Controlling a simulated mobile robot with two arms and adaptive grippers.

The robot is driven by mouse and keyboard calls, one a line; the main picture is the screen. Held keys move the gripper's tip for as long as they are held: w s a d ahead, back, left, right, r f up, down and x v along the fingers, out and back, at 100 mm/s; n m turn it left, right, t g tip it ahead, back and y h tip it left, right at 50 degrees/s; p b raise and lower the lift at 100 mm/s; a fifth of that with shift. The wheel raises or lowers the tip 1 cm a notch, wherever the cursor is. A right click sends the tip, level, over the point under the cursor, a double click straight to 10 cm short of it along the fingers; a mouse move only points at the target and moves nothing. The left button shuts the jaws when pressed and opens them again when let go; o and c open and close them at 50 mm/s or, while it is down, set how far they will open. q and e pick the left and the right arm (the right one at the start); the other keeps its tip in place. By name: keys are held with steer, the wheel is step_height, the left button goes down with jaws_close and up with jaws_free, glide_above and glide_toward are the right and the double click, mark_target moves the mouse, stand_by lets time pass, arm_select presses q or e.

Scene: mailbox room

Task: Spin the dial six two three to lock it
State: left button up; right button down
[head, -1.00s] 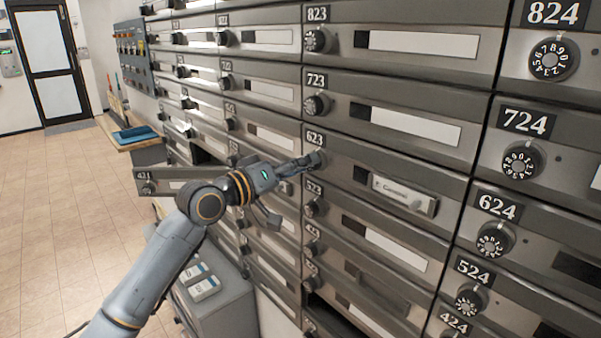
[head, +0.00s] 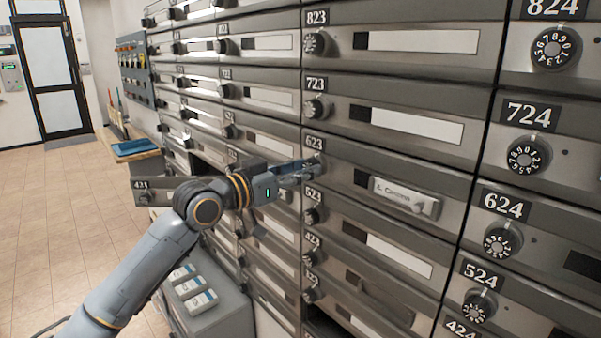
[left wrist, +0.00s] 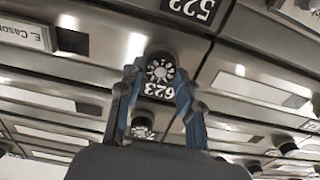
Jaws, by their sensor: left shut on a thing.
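The mailbox 623 (head: 375,155) sits mid-wall, with its black number plate (head: 314,142) above the dial and a raised name plate (head: 405,197) on its front. My left gripper (head: 314,168) reaches in from the left and is shut on the 623 dial, which its fingers mostly hide in the head view. In the left wrist view, turned upside down, the dial (left wrist: 160,69) shows its white-marked face between the two blue-grey fingers (left wrist: 158,80). Its digits are too small to read there. My right gripper is not in view.
Similar dials surround it, such as the 723 dial (head: 318,108) above and the 523 dial (head: 312,215) below. Door 421 (head: 152,190) stands out from the wall at left. A grey cabinet (head: 225,322) with several white boxes stands below my arm. Tiled floor (head: 60,210) is clear at left.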

arm_select(q)
steer(key=shift+f, duration=0.15)
stand_by(0.3)
steer(key=o, duration=1.2)
steer(key=shift+c, duration=0.2)
steer(key=v, duration=1.2)
steer(key=shift+w, duration=0.1)
